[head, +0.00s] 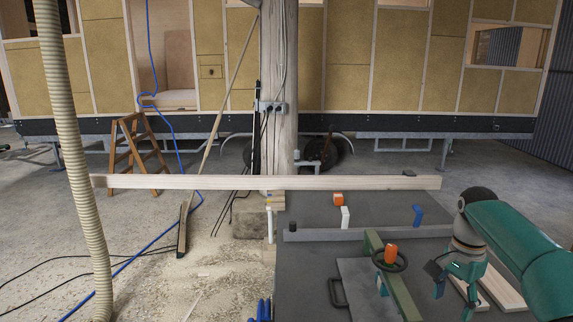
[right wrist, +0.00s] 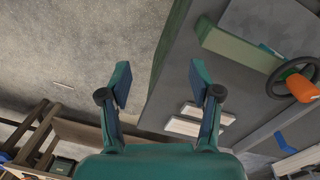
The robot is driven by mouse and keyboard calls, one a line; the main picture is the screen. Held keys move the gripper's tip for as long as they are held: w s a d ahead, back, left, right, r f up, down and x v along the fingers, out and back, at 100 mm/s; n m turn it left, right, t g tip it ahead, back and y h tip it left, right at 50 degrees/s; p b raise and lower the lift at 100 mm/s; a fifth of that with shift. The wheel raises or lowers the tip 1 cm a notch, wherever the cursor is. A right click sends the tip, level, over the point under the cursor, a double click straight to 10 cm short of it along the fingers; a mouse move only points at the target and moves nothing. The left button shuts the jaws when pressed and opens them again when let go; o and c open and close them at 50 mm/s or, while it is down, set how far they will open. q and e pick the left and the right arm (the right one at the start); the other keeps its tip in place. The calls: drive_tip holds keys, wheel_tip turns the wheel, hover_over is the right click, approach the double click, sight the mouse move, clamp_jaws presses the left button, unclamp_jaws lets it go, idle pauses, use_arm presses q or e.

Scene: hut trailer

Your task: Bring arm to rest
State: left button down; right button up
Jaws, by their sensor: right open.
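My right gripper (head: 454,282) hangs at the right of the head view, with the teal arm coming in from the right edge. It is over the right part of the dark worktable (head: 310,210), beside the pale wooden strips (head: 502,288). In the right wrist view the gripper (right wrist: 160,80) has its two fingers wide apart with nothing between them. The concrete floor and the table's edge show beyond them. My left gripper is not in the head view.
A green clamp bar (head: 404,296) with a black handwheel (head: 401,267) and orange knob (head: 391,250) stands left of my right gripper. A long wooden beam (head: 270,182) crosses behind. Orange, white and blue (head: 417,214) pieces sit on the table. A ribbed hose (head: 72,160) hangs at left.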

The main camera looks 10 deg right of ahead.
drive_tip(key=s+a+f+n+g+y, duration=0.15)
drive_tip(key=s+a+f, duration=0.25)
drive_tip(key=a+f, duration=0.6)
drive_tip(key=s+a+f+n+g+y, duration=0.1)
drive_tip(key=s+a+f+n+g, duration=0.35)
drive_tip(key=f, duration=0.95)
drive_tip(key=s+a+f+n+t+y, duration=0.1)
drive_tip(key=s+a+f+n+t, duration=0.5)
drive_tip(key=s+a+f, duration=0.6)
drive_tip(key=shift+s+a+f+n+t, duration=0.35)
drive_tip(key=shift+a+t, duration=0.25)
drive_tip(key=shift+a, duration=0.85)
